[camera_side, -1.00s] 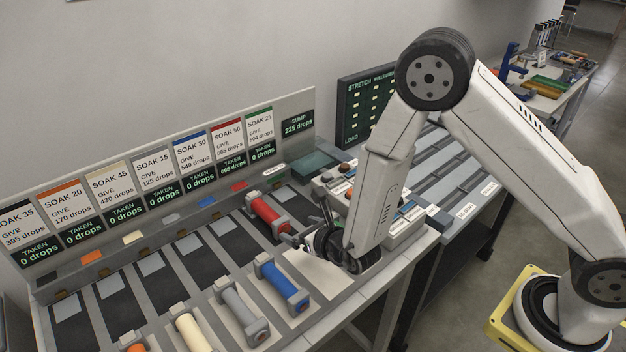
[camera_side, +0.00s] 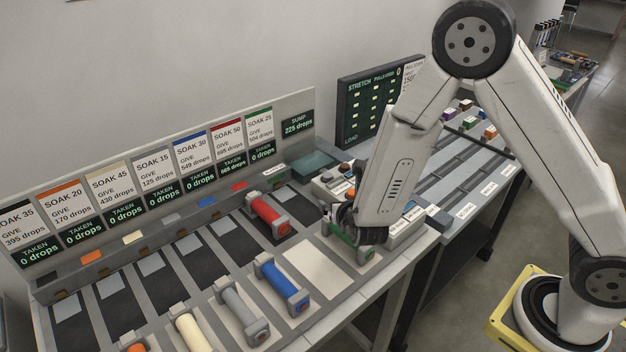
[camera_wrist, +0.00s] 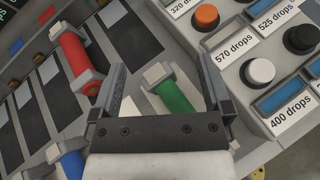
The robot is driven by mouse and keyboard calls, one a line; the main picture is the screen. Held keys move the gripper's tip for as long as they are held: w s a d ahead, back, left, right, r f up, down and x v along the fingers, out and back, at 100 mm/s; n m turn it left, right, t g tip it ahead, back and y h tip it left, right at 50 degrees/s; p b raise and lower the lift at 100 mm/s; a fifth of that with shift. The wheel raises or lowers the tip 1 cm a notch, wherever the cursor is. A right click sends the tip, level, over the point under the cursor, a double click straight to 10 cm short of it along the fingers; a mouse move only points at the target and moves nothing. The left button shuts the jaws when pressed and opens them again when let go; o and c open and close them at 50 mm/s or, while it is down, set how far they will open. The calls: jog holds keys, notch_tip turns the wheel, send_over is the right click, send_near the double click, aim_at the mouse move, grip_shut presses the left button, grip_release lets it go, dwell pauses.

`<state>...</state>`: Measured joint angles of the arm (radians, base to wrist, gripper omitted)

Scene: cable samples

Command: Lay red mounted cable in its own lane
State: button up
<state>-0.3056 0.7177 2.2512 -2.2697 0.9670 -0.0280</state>
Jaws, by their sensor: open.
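The red cable (camera_side: 268,213), a red cylinder with grey end mounts, lies in the dark lane in line with the red tab (camera_side: 239,185). In the wrist view the red cable (camera_wrist: 76,54) is left of my gripper, outside the fingers. My gripper (camera_wrist: 163,85) is open, its two fingers on either side of the green cable (camera_wrist: 177,93). I cannot tell whether they touch it. In the side view the green cable (camera_side: 347,246) is partly hidden by my wrist.
The blue cable (camera_side: 284,284) and grey cable (camera_side: 239,314) rest on front pads, left of a bare pale pad (camera_side: 312,262). Several dark lanes to the left are empty. Buttons and drop displays (camera_wrist: 258,72) stand close right of my gripper.

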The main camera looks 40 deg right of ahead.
jog(key=s+d+m+g, duration=0.2)
jog(key=m, duration=0.1)
jog(key=s+d+r+m+g+h, duration=0.1)
jog(key=s+d+m+g, duration=0.1)
jog(key=s+m, duration=0.1)
jog(key=s+d+r+m+g+h, duration=0.1)
jog(key=s+d+m+g, duration=0.1)
jog(key=s+d+m, duration=0.1)
jog(key=shift+d+r+m, duration=0.1)
jog(key=shift+m, duration=0.2)
jog(key=s+a+r+m+g+y, duration=0.1)
jog(key=s+m+y, duration=0.3)
jog(key=m, duration=0.5)
jog(key=s+a+r+m+g+y, duration=0.1)
jog(key=s+a+r+m+y, duration=0.2)
jog(key=m, duration=0.7)
jog(key=shift+s+a+r+y, duration=0.4)
jog(key=shift+s+a, duration=0.05)
jog(key=shift+a, duration=0.05)
jog(key=c, duration=0.4)
jog(key=shift+w, duration=0.1)
